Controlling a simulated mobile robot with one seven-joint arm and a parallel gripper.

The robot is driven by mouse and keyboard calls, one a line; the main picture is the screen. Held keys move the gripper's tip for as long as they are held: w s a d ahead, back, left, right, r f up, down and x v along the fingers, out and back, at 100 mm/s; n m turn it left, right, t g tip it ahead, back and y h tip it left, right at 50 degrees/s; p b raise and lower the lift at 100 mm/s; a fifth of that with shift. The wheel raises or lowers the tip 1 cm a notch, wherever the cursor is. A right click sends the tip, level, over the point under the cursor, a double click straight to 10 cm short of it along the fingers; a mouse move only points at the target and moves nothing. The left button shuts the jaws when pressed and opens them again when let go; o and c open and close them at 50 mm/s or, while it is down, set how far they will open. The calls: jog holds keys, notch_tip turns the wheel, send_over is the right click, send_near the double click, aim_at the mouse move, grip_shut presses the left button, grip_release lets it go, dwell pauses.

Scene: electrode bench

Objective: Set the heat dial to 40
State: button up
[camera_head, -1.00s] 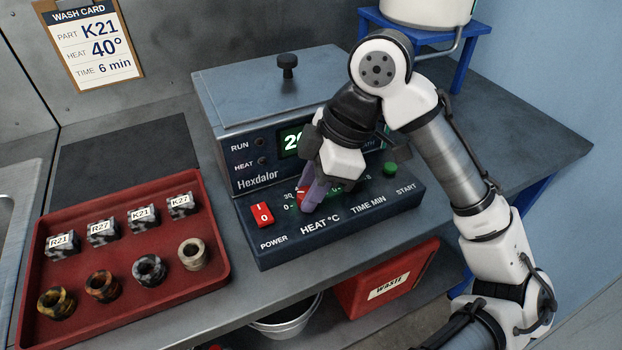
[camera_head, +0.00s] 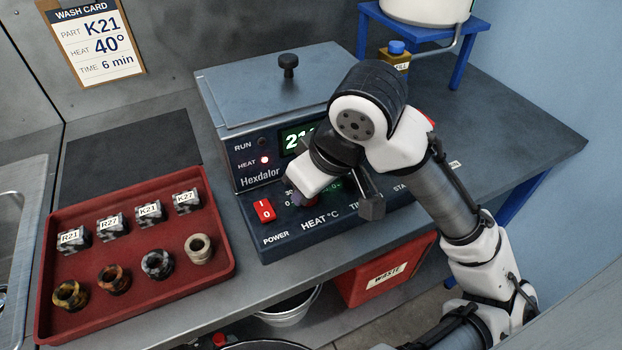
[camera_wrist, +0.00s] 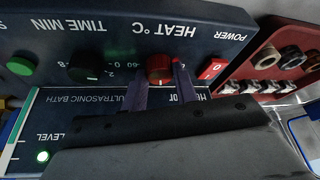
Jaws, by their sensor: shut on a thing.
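The heat dial is a red knob (camera_wrist: 159,68) above the HEAT °C label on the bath's sloped front panel. In the wrist view my gripper (camera_wrist: 160,82) has its two purple fingers on either side of the knob, shut on it. In the head view my gripper (camera_head: 299,199) covers most of the dial, so its pointer setting cannot be read there. The bath's display (camera_head: 298,139) shows a number starting with 21, partly hidden by my arm. The HEAT lamp (camera_head: 265,160) is lit red. The wash card (camera_head: 95,42) reads K21, 40°, 6 min.
The red power switch (camera_head: 264,210) sits just left of the dial. The black time dial (camera_wrist: 84,68) and green start button (camera_wrist: 21,66) are on the same panel. A red tray (camera_head: 226,262) of parts stands left; a dark mat (camera_head: 130,150) behind it is clear.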

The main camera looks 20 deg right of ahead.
jog(key=shift+m+h, duration=0.4)
jog(key=shift+m, duration=0.4)
jog(key=shift+a, duration=0.1)
jog(key=o, duration=1)
jog(key=p+v, duration=0.1)
jog(key=v, duration=1.2)
jog(key=shift+s+r, duration=0.3)
